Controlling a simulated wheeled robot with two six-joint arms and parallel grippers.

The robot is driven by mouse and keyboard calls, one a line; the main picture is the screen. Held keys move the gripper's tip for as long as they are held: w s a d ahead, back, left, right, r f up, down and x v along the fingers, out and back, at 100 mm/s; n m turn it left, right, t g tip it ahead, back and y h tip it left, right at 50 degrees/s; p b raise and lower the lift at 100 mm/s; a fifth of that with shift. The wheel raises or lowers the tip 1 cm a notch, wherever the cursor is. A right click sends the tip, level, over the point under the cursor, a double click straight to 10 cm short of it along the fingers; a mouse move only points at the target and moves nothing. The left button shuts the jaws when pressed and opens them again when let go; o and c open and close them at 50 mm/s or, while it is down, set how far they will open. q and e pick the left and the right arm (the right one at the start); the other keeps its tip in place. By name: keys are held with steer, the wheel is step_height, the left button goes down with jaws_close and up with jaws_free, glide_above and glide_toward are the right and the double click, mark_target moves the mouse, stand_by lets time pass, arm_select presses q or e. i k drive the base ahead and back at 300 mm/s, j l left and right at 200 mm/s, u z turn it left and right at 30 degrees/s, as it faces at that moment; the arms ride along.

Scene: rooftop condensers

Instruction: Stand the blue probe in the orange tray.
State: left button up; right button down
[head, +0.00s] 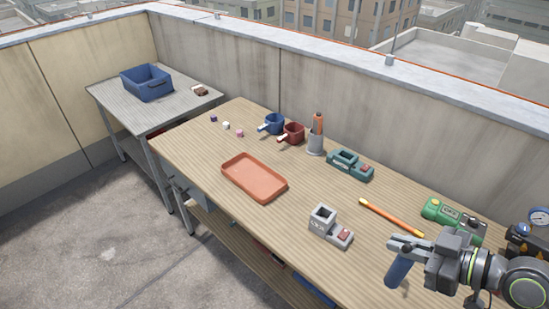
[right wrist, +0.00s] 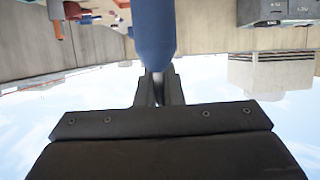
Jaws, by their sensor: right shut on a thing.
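The blue probe (head: 398,270) is held in my right gripper (head: 406,246) at the right front of the wooden table. In the head view it hangs down from the fingers, tilted, over the table's front right part. In the right wrist view the probe (right wrist: 153,35) is a thick blue rod clamped between the fingers; its far end is out of frame. The orange tray (head: 254,177) lies flat and empty near the middle left of the table, well to the left of my right gripper. My left gripper is not in view.
A teal holder (head: 350,165), a grey cup (head: 316,142), red and blue mugs stand behind. A green device (head: 453,217) stands at right. A blue bin (head: 147,85) sits on the side table.

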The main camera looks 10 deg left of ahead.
mark_target(253, 178)
steer(key=i+j+u, duration=0.1)
steer(key=i+u, duration=0.15)
steer(key=i, duration=0.3)
steer(key=i+u, duration=0.25)
steer(key=i, duration=0.3)
steer(key=u, duration=0.65)
